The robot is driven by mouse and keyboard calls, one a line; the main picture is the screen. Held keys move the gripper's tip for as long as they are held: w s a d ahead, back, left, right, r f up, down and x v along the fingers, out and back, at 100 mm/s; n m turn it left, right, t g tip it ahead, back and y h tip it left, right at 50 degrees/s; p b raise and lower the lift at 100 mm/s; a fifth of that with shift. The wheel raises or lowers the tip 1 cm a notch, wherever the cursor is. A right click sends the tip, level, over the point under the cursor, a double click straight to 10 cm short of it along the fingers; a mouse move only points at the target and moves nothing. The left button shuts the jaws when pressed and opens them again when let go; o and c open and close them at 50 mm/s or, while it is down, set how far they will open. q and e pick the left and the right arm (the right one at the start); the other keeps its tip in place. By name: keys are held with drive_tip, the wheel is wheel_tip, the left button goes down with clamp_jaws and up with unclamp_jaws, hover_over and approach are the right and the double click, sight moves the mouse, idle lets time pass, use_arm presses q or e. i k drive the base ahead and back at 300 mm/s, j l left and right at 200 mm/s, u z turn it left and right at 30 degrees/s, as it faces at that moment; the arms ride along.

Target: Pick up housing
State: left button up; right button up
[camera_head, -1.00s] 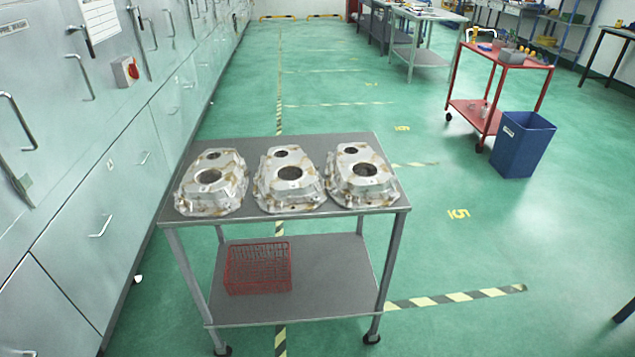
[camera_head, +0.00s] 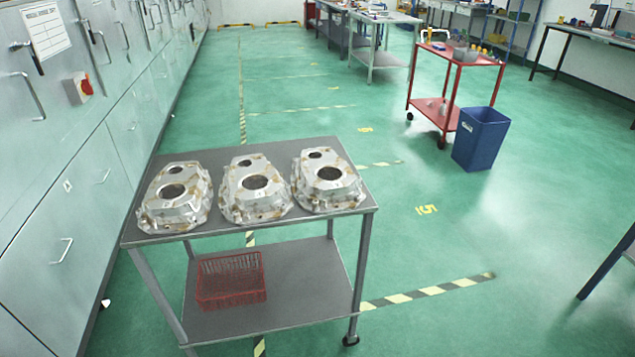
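Three silver-grey cast housings with brownish patches stand side by side on the top of a grey metal trolley (camera_head: 275,150). They are the left housing (camera_head: 160,212), the middle housing (camera_head: 240,208) and the right housing (camera_head: 341,196). Each has a large round opening and a smaller hole behind it. Their near sides are close to the trolley's front edge. Neither of my grippers shows in the head view.
A red wire basket (camera_head: 232,293) sits on the trolley's lower shelf (camera_head: 305,285). Grey cabinets (camera_head: 70,190) line the left side. A blue bin (camera_head: 481,140) and a red cart (camera_head: 455,85) stand at the right. Green floor is open right of the trolley.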

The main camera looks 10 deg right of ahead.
sight(180, 200)
drive_tip(key=i+j+z, duration=0.15)
drive_tip(key=j+z, duration=0.2)
drive_tip(key=j, duration=0.2)
drive_tip(key=i+j+z, duration=0.1)
drive_tip(key=j+z, duration=0.25)
drive_tip(key=j, duration=0.15)
drive_tip(key=j+z, duration=0.3)
drive_tip(key=j, duration=0.3)
